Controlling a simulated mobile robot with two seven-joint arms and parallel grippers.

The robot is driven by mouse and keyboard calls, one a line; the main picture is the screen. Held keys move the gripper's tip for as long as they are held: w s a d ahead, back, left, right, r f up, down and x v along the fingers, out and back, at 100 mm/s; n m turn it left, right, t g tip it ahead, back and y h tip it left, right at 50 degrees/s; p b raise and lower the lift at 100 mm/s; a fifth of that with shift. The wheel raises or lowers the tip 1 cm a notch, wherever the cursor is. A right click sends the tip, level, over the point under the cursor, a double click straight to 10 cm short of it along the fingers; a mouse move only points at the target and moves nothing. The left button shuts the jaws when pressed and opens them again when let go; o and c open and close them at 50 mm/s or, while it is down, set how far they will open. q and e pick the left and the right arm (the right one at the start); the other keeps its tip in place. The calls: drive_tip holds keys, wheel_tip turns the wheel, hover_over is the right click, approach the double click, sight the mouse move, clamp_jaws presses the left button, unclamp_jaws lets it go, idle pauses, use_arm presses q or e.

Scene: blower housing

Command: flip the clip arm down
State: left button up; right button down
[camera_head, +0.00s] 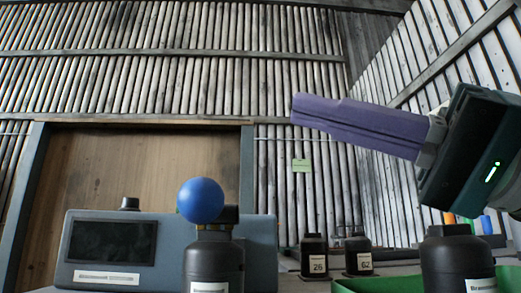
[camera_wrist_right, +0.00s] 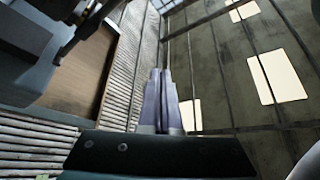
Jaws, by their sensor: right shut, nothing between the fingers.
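My right gripper (camera_head: 297,108) reaches in from the right in the head view, its long purple fingers pointing left and closed together with nothing between them. In the right wrist view the closed fingers (camera_wrist_right: 160,75) point up toward the ceiling. The gripper is in free space, in the picture above and right of a grey box (camera_head: 262,235) with a dark screen (camera_head: 112,241) and a black knob (camera_head: 130,203). A blue ball (camera_head: 201,200) shows in front of the box, by a black bottle (camera_head: 214,262). I cannot make out a clip arm in either view. My left gripper is not in view.
Two small black bottles, labelled 26 (camera_head: 314,262) and 62 (camera_head: 358,262), stand right of the box. A larger black bottle (camera_head: 457,262) is at the lower right, near a green edge (camera_head: 385,285). Space around the fingers looks clear.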

drive_tip(key=d+f, duration=0.1)
drive_tip(key=d, duration=0.2)
drive_tip(key=shift+s+f+b, duration=0.2)
drive_tip(key=shift+f+b, duration=0.1)
drive_tip(key=shift+f, duration=0.1)
wheel_tip(320, 180, down, 4)
drive_tip(key=s+a+r+m+h+p, duration=0.15)
drive_tip(key=h+p, duration=0.95)
drive_tip(key=p, duration=1.2)
drive_tip(key=s+d+g+h+p, duration=0.2)
drive_tip(key=s+d+h+p, duration=0.3)
drive_tip(key=p, duration=0.7)
drive_tip(key=s+d+r+m+g+h+p, duration=0.25)
drive_tip(key=s+d+r+h+p, duration=0.35)
drive_tip(key=s+p, duration=0.4)
wheel_tip(320, 180, up, 35)
drive_tip(key=w+a+n+y+p, duration=0.1)
drive_tip(key=p, duration=3.3)
drive_tip(key=shift+w+a+f+p, duration=0.15)
drive_tip(key=shift+w+a+p, duration=0.05)
drive_tip(key=shift+p, duration=0.15)
